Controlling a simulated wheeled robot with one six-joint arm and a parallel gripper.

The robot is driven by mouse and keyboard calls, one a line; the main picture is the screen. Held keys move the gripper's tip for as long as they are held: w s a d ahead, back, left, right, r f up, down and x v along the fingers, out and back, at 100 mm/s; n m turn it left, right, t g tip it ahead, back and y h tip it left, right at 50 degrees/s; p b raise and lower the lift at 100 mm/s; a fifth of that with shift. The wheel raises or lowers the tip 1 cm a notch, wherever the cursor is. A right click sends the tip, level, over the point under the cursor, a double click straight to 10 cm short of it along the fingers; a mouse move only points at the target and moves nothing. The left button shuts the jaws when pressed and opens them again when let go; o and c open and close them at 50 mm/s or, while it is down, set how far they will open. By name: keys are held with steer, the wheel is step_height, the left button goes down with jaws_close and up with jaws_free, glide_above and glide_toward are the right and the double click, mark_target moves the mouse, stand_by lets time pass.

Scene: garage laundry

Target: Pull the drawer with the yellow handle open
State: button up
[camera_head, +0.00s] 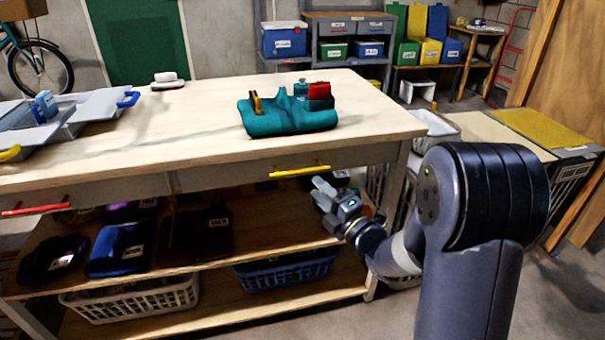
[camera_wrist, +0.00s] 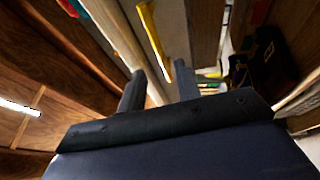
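The drawer with the yellow handle (camera_head: 300,171) is under the right half of the wooden workbench top, and its grey front (camera_head: 225,178) looks flush with the bench, so shut. My gripper (camera_head: 318,188) is in front of the bench, just below and to the right of the handle, apart from it. In the wrist view the yellow handle (camera_wrist: 152,35) is a slanted bar ahead of the fingertips, above the gap between them. My gripper (camera_wrist: 160,72) shows two spread dark fingers there, open with nothing between them.
A red-handled drawer (camera_head: 35,208) is at the left. The bench top holds a teal cloth-like bundle (camera_head: 285,118) and grey trays (camera_head: 95,103). Folded dark items and a blue basket (camera_head: 285,270) are on the shelves below. Open floor lies in front of the bench.

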mark_target(301, 172)
steer(key=x, duration=0.8)
jaws_close()
stand_by(0.5)
